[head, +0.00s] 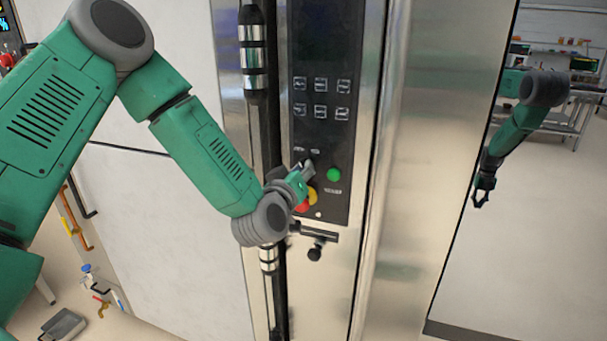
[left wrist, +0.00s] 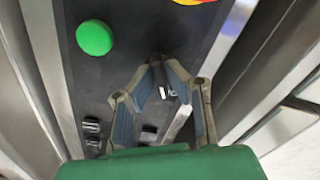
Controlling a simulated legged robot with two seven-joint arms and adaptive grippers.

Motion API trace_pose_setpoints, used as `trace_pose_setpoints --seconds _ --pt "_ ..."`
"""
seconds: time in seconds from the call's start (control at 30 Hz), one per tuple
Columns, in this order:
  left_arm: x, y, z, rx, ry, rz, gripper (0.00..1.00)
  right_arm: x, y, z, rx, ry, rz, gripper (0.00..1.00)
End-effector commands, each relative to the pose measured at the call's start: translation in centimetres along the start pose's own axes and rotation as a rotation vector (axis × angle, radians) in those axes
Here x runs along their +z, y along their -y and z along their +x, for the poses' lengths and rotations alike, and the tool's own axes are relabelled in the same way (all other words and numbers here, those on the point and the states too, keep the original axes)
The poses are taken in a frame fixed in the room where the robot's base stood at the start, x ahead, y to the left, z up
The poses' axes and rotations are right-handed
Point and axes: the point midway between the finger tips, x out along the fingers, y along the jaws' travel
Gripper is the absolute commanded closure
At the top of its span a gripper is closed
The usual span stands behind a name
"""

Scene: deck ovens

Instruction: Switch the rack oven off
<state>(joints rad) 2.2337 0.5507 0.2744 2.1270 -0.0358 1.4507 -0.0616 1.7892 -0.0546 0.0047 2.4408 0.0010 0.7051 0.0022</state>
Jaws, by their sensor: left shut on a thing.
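The rack oven's dark control panel (head: 322,60) runs up its steel front. My left gripper (head: 304,168) reaches in from the left to the lower part of the panel, just left of the round green button (head: 333,174). In the left wrist view the left gripper's fingers (left wrist: 160,80) are closed around a small dark switch with white marks (left wrist: 165,92). The fingers hide most of it, so its setting is unclear. The green button (left wrist: 95,37) stands clear of the fingers. My right gripper does not show directly.
Below the green button is a red and yellow emergency stop (head: 303,206), partly behind the gripper. A vertical door handle (head: 255,50) runs left of the panel. A black latch (head: 316,240) sticks out below. A shiny panel at right shows a smaller green arm (head: 515,130), apparently a reflection.

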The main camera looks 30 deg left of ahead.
Motion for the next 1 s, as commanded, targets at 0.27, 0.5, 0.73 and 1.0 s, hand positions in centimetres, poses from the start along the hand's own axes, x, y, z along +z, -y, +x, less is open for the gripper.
trace_pose_setpoints --seconds 0.27,0.5,0.73,1.0 --pt "0.75 0.43 -0.32 -0.009 0.021 -0.05 1.0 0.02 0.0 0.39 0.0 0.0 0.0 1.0" --pt "0.78 0.46 -0.33 -0.01 0.022 -0.054 1.0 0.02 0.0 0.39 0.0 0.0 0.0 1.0" --pt "0.73 0.45 -0.3 -0.009 0.02 -0.053 0.7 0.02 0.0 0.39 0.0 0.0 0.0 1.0" --pt "0.33 0.21 -0.21 -0.004 0.01 -0.054 0.7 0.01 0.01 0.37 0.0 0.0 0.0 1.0"
